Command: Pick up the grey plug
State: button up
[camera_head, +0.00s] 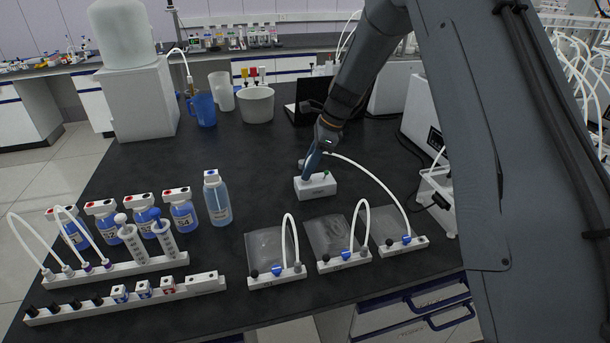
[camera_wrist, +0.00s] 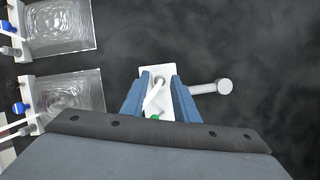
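I cannot single out the grey plug with certainty. A small white block (camera_head: 316,188) with a green dot stands on the black bench; it also shows in the wrist view (camera_wrist: 153,72). My gripper (camera_head: 306,178) points down at this block. In the wrist view the two blue fingers of my gripper (camera_wrist: 158,88) are apart, over the block. A thin pale rod (camera_wrist: 153,96) shows between them; I see no finger touching it. A pale grey stem with a round end (camera_wrist: 224,86) sticks out beyond the right finger. Contact with the block is not clear.
Several clear bags with white racks and curved hoses, one bag here (camera_head: 331,235), lie in front. A blue bottle (camera_head: 217,198) and a long white rack (camera_head: 130,299) are at left. A white bucket (camera_head: 257,105) and blue jug (camera_head: 203,108) stand behind.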

grip_shut()
notch_tip(320, 180, up, 10)
jog(key=b, duration=0.2)
jog(key=shift+b, duration=0.4)
jog(key=shift+r+p, duration=1.5)
jog(key=shift+p, duration=0.1)
